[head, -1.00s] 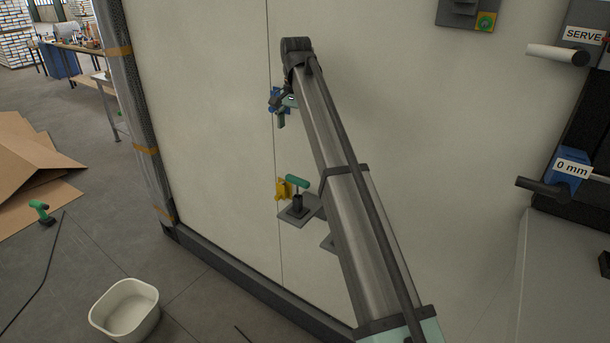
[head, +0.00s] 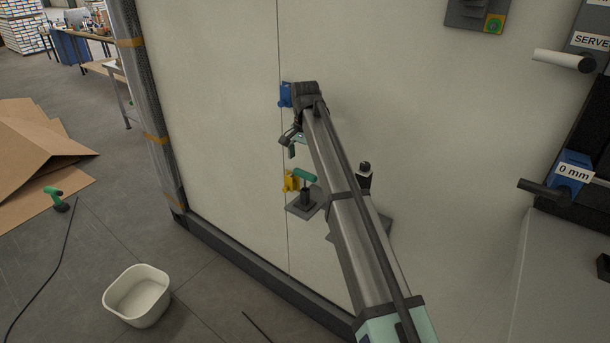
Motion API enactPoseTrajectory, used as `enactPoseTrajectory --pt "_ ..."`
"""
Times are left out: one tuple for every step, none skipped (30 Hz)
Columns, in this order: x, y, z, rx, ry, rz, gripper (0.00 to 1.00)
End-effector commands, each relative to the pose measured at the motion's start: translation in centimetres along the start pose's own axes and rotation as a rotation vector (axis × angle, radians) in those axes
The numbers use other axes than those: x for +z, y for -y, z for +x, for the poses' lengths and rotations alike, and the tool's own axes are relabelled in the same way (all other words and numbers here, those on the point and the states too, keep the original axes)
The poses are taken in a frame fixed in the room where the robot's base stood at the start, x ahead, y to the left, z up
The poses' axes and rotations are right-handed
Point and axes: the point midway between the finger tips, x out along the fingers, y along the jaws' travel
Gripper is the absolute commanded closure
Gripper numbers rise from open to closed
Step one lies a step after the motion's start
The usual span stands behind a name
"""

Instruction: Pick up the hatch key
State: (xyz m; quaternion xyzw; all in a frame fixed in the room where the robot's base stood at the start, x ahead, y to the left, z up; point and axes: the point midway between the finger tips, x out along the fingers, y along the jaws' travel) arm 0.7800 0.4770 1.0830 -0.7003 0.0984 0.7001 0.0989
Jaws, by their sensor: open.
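The hatch key looks to be the T-shaped piece with a green handle (head: 306,174). It stands upright in a dark holder (head: 306,197) on a small grey shelf (head: 299,210) on the pale wall. My gripper (head: 291,150) is open and empty, above and slightly left of the green handle, apart from it in the picture. My arm's wrist hides part of the gripper, and the exact depth gap to the key cannot be told.
A yellow fitting (head: 291,181) sits on the wall seam just left of the key, and a blue one (head: 285,95) higher up. A black knob (head: 364,168) shows right of my arm. A white tub (head: 137,298) and a green drill (head: 55,195) are on the floor.

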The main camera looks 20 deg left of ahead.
Motion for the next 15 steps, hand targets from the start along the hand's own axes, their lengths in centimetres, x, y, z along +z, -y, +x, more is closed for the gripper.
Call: enactPoseTrajectory --pt "0.0 0.0 0.1 0.0 0.0 0.0 0.0" --pt "0.0 0.0 0.3 0.001 0.0 0.0 0.0" --pt "0.1 -0.1 0.5 0.001 0.001 0.0 0.0" --pt "0.1 -0.1 0.7 0.001 0.001 0.0 0.0" --pt "0.2 -0.1 0.9 0.002 0.001 0.0 0.0" --pt "0.2 -0.2 1.3 0.002 0.002 0.0 0.0" --pt "0.3 -0.2 1.6 0.002 0.001 0.0 0.0" --pt "0.3 -0.2 2.0 0.002 0.001 0.0 0.0" --pt "0.3 -0.3 2.5 0.002 0.002 0.0 0.0" --pt "0.4 -0.3 2.9 0.002 0.002 0.0 0.0" --pt "0.4 -0.3 3.4 0.002 0.002 0.0 0.0" --pt "0.3 -0.3 4.0 0.002 0.001 0.0 0.0" --pt "0.3 -0.2 4.3 0.002 0.001 0.0 0.0" --pt "0.3 -0.2 4.6 0.002 0.001 0.0 0.0" --pt "0.3 -0.2 4.9 0.001 0.001 0.0 0.0"
